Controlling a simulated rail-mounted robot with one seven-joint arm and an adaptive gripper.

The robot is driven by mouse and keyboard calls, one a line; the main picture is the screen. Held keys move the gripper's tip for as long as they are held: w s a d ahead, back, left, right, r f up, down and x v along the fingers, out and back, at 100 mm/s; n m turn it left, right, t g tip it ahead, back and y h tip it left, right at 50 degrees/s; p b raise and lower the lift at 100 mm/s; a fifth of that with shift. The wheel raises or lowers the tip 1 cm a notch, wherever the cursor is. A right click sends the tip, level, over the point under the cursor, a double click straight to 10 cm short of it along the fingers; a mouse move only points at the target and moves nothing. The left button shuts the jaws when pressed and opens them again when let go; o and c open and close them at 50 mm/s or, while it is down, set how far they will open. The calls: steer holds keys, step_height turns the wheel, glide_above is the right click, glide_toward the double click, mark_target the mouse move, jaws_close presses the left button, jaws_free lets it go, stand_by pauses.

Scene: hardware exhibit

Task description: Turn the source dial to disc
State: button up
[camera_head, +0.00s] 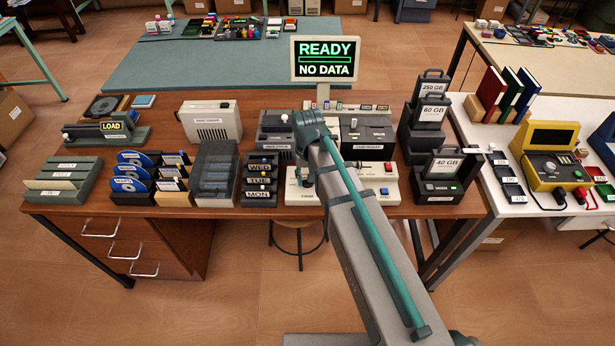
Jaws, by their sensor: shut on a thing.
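A cream control panel (390,179) sits at the front of the wooden bench, right of centre, with a red control on its right part. My grey arm with a teal rod comes from the lower right and crosses over the panel's middle. My gripper is hidden behind the arm, and I cannot see its fingers. A small pale part shows at the panel's left end, beside the arm. I cannot pick out the source dial or its setting.
Left of the panel stand day-labelled drawers (261,180), a grey clear-lidded case (214,172) and a rack of discs (133,172). Black drive units (441,178) stand to its right. Dark grey machines are close behind. A white table (480,150) adjoins on the right.

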stand_by(0.3)
steer(key=o, duration=1.1)
steer(key=shift+o, duration=0.2)
steer(key=shift+r, duration=0.1)
step_height(320, 180, up, 12)
